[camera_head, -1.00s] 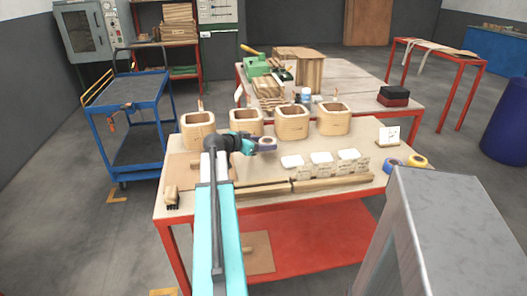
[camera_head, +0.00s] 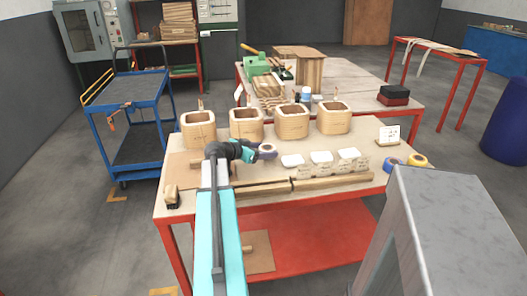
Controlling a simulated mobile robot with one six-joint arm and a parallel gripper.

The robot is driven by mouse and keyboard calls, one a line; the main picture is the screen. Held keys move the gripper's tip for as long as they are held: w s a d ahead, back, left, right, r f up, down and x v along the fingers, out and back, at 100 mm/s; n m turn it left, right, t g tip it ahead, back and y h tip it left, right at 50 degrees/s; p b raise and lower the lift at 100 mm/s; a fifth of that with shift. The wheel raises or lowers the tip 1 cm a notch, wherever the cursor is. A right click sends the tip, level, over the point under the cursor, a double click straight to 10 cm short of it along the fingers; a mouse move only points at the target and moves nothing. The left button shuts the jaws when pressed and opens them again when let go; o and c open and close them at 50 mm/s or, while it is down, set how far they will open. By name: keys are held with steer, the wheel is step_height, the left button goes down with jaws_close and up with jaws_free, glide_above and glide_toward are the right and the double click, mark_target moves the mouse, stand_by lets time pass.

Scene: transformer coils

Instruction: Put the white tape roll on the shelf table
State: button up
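The white tape roll (camera_head: 268,148) shows as a small pale ring with a dark-looking side at the tip of my gripper (camera_head: 258,152). My gripper appears shut on it, though the fingers are small and partly hidden by the wrist. It holds the roll over the front red-legged worktable (camera_head: 240,181), between the coils and the white cards. This table has a red lower shelf (camera_head: 310,240). Which table is the shelf table is not marked. A blue tape roll (camera_head: 391,166) and a yellow tape roll (camera_head: 418,160) lie at its right edge.
Several wooden coil formers (camera_head: 292,121) stand along the worktable's back. White cards (camera_head: 321,157) and wooden strips (camera_head: 262,188) lie in front. A blue cart (camera_head: 134,92) stands left, another worktable (camera_head: 352,85) behind, and a narrow red-legged table (camera_head: 440,50) at back right.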

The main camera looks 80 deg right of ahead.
steer(key=shift+o, duration=0.7)
steer(key=shift+r, duration=0.2)
steer(key=b+v, duration=0.1)
steer(key=v, duration=1.1)
steer(key=shift+f, duration=0.1)
